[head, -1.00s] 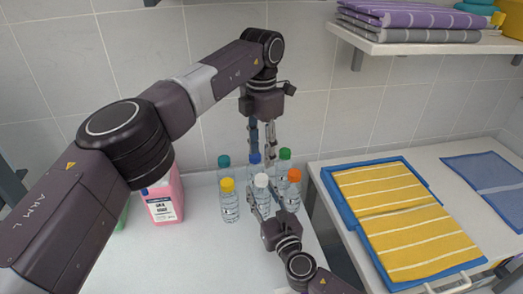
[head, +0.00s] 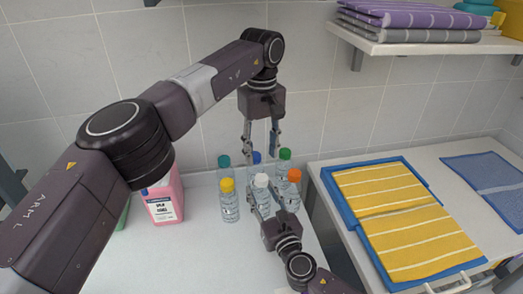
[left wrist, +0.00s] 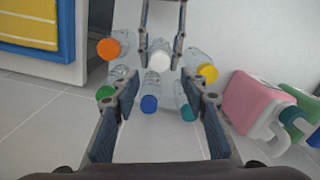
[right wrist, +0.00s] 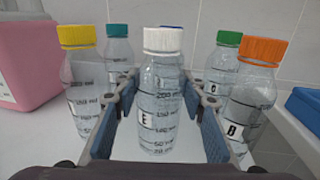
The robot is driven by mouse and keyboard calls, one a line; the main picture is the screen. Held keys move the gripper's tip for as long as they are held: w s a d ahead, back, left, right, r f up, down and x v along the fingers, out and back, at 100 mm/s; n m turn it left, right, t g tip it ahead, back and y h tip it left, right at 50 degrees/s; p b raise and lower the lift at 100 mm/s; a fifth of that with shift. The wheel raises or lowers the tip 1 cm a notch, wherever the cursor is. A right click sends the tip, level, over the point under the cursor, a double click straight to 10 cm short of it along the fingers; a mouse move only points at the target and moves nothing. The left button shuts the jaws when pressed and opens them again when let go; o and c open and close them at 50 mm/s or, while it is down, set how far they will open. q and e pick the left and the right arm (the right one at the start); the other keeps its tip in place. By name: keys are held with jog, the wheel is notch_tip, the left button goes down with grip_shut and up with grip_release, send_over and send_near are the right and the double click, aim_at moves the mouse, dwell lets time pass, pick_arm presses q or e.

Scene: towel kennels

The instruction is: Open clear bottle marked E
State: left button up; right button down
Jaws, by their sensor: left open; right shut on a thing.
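The clear bottle marked E (right wrist: 160,110) has a white cap (right wrist: 163,40) and stands upright in the right wrist view. My right gripper (head: 264,193) is shut on its body, one finger on each side. The white cap also shows in the head view (head: 261,180) and the left wrist view (left wrist: 159,55). My left gripper (head: 260,155) points down above the bottles, open and empty. In the left wrist view its fingers (left wrist: 162,80) are spread wide, with the white cap just beyond the tips and apart from them.
Clear bottles with yellow (head: 227,185), teal (head: 224,161), blue (head: 256,158), green (head: 285,154) and orange (head: 294,175) caps stand close around. A pink jug (head: 165,200) is left. A blue tray with yellow striped towels (head: 400,210) is right. The front counter is clear.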

aim_at(261, 177)
pick_arm(q)
jog(key=m, duration=0.8)
jog(key=shift+f, duration=4)
jog(key=shift+c, duration=0.3)
